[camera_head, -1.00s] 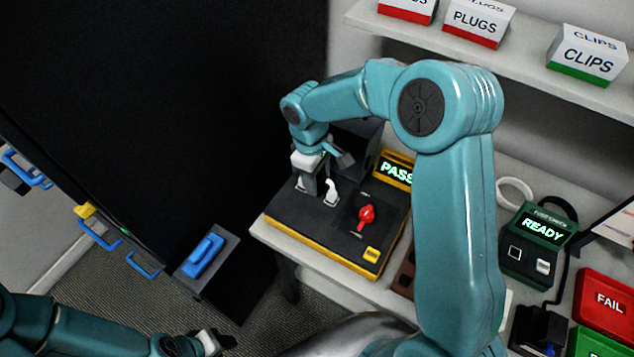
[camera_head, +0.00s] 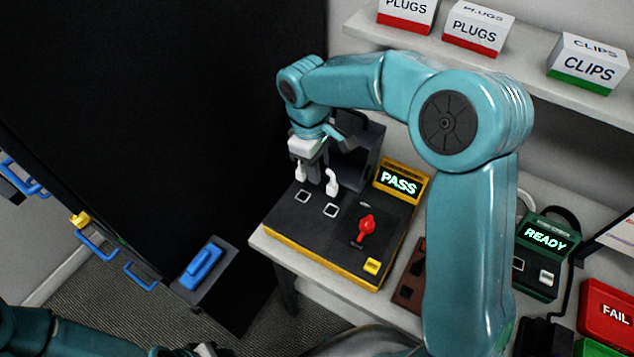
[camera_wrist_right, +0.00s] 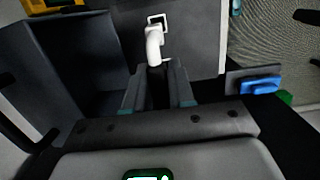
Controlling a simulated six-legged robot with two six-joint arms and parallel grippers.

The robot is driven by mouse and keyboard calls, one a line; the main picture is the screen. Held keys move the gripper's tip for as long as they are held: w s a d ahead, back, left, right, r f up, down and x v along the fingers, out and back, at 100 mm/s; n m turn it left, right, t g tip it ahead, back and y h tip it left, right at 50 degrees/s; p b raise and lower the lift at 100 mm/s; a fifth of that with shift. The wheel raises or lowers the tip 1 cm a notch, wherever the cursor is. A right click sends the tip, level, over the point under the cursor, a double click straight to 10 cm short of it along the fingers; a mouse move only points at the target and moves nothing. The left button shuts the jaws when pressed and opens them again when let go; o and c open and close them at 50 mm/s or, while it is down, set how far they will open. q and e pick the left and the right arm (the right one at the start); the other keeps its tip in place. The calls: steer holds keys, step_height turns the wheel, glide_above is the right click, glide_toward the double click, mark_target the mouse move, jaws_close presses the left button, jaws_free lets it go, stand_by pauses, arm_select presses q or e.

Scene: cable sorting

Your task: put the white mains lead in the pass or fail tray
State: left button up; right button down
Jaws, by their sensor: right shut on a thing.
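My right gripper (camera_head: 315,172) is shut on the white mains lead, just above the black and yellow tester (camera_head: 325,258). Two white plug ends show at the jaws, one on the left and the white plug (camera_head: 332,182) on the right. They hang clear of two white-framed sockets (camera_head: 331,210), which look empty. In the right wrist view a white plug end (camera_wrist_right: 154,45) shows beyond the fingers; the rest of the lead is hidden. The red FAIL tray (camera_head: 612,335) is at the right edge, with the green tray (camera_head: 596,349) partly cut off below it. My left gripper (camera_head: 205,349) barely shows at the bottom edge.
The tester's display (camera_head: 398,183) reads PASS; a red knob (camera_head: 366,228) and yellow button (camera_head: 372,266) sit on its top. A green-black READY unit (camera_head: 540,262) stands right of my right arm. A shelf (camera_head: 480,55) with labelled boxes is behind. A black panel fills the left.

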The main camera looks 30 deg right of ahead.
step_height(320, 180, up, 16)
steer(key=p, duration=0.3)
steer(key=shift+p, duration=0.35)
steer(key=shift+w, duration=0.1)
